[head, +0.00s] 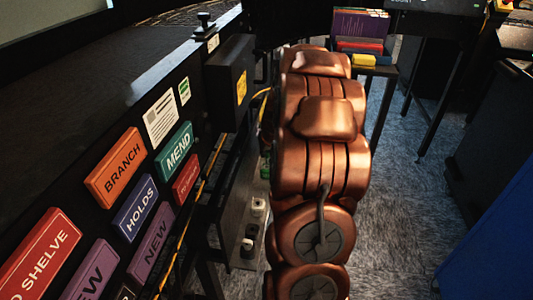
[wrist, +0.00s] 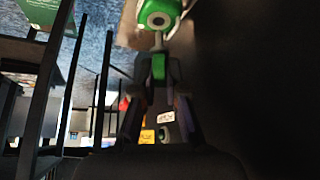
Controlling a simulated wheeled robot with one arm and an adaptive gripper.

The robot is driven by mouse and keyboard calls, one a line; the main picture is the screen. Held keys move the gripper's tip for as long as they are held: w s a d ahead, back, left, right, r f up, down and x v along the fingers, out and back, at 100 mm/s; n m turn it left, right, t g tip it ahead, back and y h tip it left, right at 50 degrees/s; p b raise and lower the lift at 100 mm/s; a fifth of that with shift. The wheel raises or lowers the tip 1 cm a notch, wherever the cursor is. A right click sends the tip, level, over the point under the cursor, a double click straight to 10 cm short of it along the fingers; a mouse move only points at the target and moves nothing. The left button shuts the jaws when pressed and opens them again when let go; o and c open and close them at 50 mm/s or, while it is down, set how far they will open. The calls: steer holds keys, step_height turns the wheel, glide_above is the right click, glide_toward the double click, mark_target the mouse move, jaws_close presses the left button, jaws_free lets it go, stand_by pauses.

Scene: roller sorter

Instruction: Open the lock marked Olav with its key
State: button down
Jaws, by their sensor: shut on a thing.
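My gripper (wrist: 159,88) is in the wrist view, its dark fingers shut on a green-headed key (wrist: 158,67). The key's pale shaft points up the picture to a green lock (wrist: 160,18) with a pale ring and dark centre. The shaft's tip meets or overlaps the lock's lower edge; I cannot tell whether it is inside. No name is readable on the lock. A small white tag (wrist: 165,117) with blurred writing shows between the fingers. In the head view my copper arm hides the gripper, and a small green part (head: 265,167) shows beside it.
The black sorter carries coloured signs such as BRANCH (head: 120,167) and MEND (head: 174,149). A black box (head: 230,80) with a yellow label juts out near my arm. Pale fittings (head: 258,208) sit low beside the arm. Carpet (head: 405,190) is open on the right, before a blue panel (head: 490,245).

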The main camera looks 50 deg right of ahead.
steer(key=shift+r+p, duration=0.3)
steer(key=shift+r, duration=0.8)
steer(key=shift+s, duration=0.1)
